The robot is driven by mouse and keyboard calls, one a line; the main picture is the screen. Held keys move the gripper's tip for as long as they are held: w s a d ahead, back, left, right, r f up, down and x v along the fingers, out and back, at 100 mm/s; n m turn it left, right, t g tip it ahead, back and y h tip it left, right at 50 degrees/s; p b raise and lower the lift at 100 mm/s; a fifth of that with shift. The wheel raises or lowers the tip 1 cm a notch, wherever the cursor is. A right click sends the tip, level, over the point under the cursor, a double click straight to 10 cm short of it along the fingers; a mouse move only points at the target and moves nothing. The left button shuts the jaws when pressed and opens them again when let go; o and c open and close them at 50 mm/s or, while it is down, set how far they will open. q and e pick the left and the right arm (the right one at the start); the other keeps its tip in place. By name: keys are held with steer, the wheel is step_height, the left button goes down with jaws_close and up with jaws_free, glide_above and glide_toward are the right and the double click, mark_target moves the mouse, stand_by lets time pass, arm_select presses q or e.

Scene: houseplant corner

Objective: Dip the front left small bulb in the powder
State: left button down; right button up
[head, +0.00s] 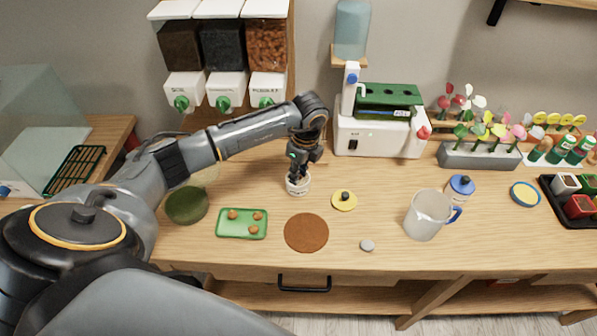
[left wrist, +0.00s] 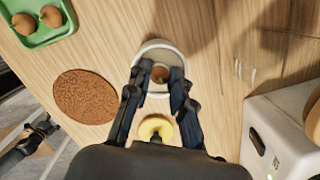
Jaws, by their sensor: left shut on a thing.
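My left gripper (head: 297,172) points down into a small white pot (head: 298,187) on the table. In the left wrist view, its fingertips (left wrist: 159,76) are inside the rim of the pot (left wrist: 150,46), shut on a small brown bulb (left wrist: 160,73). The bulb is low in the pot; the head view hides it, and how far the powder covers it is unclear. A green tray (head: 226,233) holds three other small bulbs; its front left place is empty.
A brown round mat (head: 306,232) lies in front of the pot. A yellow lid with a dark knob (head: 344,201) lies to its right. A clear mug (head: 427,215) and a grey disc (head: 367,245) are further right. A white machine (head: 380,139) stands behind.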

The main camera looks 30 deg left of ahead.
stand_by(0.3)
arm_select(q)
steer(key=shift+r+p, duration=2.55)
steer(key=shift+r, duration=1)
steer(key=shift+f, duration=0.1)
